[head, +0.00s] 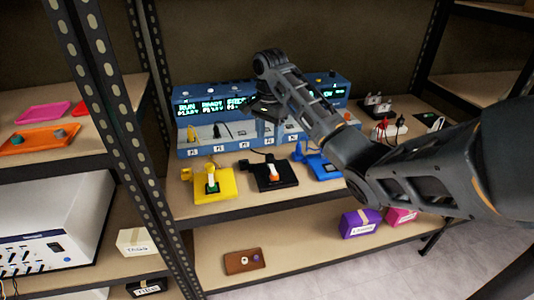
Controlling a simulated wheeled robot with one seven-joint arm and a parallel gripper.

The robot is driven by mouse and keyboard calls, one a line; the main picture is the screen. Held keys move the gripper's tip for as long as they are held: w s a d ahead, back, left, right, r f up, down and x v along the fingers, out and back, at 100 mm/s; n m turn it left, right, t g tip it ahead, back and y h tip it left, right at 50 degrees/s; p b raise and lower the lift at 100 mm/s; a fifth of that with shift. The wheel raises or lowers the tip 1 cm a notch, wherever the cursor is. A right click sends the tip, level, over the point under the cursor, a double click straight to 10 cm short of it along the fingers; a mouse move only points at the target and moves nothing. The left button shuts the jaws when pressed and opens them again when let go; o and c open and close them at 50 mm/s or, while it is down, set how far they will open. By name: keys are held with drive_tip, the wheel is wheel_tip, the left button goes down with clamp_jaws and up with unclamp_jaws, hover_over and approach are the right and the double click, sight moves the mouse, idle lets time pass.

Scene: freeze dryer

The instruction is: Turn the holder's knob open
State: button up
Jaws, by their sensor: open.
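My gripper (262,108) is in front of the blue instrument (186,104) with green lit displays, near the middle of the shelf. Its fingers are dark and small here, open, with nothing seen between them. Three holders stand on the shelf below it: a yellow one (226,188), a black one (289,182) and a blue one (318,168) partly behind my arm. The yellow holder carries a white and green piece, the black one a white and orange piece. I cannot tell which part is a knob or how it is turned.
Metal shelf posts (133,130) stand at left. Orange (40,140) and pink (42,113) trays lie on the left shelf. Below are a purple box (360,226) and a brown block (243,262). A power strip with plugs (388,128) is at right. The lower shelf's middle is clear.

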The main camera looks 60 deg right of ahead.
sight(270, 156)
drive_tip(key=shift+s+d, duration=0.15)
drive_tip(key=shift+d, duration=0.05)
wheel_tip(270, 156, down, 6)
drive_tip(key=b, duration=0.4)
drive_tip(key=shift+r, duration=0.1)
drive_tip(key=shift+f+p, duration=0.3)
drive_tip(key=shift+f, duration=0.6)
drive_tip(key=shift+c, duration=0.4)
clamp_jaws()
